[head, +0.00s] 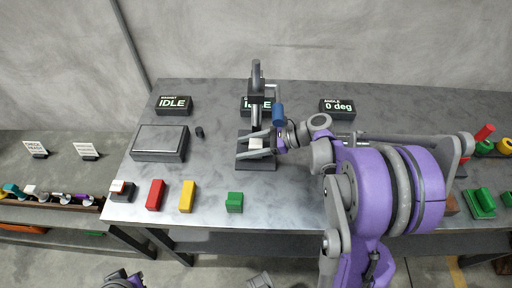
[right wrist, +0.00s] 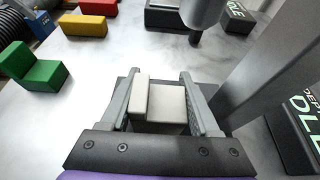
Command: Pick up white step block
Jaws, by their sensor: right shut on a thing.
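The white step block (head: 256,143) is at the dark base (head: 262,165) of the upright press stand on the table. In the right wrist view the block (right wrist: 166,105) lies between the two grey fingers, its raised step on the left. My right gripper (head: 250,145) is shut on it, one finger on each side. I cannot tell whether the block rests on the base or is just above it. My left gripper is not in view; only bits of my own body show at the bottom edge.
The press column (head: 256,95) stands right behind the block, with a blue cylinder (head: 278,114) beside it. A green step block (head: 234,202), yellow block (head: 187,196) and red block (head: 155,195) line the front edge. A grey box (head: 160,142) sits left.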

